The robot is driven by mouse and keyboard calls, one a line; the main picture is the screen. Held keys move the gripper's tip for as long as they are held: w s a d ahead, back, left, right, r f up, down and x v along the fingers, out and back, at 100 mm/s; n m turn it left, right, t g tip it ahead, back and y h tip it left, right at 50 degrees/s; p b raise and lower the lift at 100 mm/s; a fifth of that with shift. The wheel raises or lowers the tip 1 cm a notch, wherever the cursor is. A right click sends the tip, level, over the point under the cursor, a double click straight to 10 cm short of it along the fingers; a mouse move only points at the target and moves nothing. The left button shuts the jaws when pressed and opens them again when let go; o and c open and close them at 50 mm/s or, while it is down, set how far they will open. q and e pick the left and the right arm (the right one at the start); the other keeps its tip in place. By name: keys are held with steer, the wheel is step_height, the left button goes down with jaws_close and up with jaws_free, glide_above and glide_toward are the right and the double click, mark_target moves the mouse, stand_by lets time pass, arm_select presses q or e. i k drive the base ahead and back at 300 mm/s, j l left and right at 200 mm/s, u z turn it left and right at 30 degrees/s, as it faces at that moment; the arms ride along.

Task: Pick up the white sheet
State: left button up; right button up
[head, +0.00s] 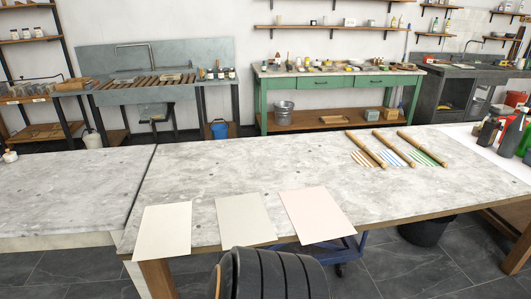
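Three sheets lie side by side along the front edge of the grey stone-topped table (250,165). The left sheet (163,231) is pale off-white, the middle sheet (245,219) is slightly greyer cream, and the right sheet (317,215) is pale pinkish. The tints are close, so I cannot tell for certain which is the white sheet. The lower ends of the sheets reach the table's front edge and seem to stick out past it. Neither of my grippers is in view.
Three wooden rods (394,150) with coloured stripes lie at the back right, near dark bottles (488,132). A black bin (428,230) stands under the table. A green workbench (340,85) stands behind.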

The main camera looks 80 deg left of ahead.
mark_target(165, 231)
steer(key=u, duration=2.95)
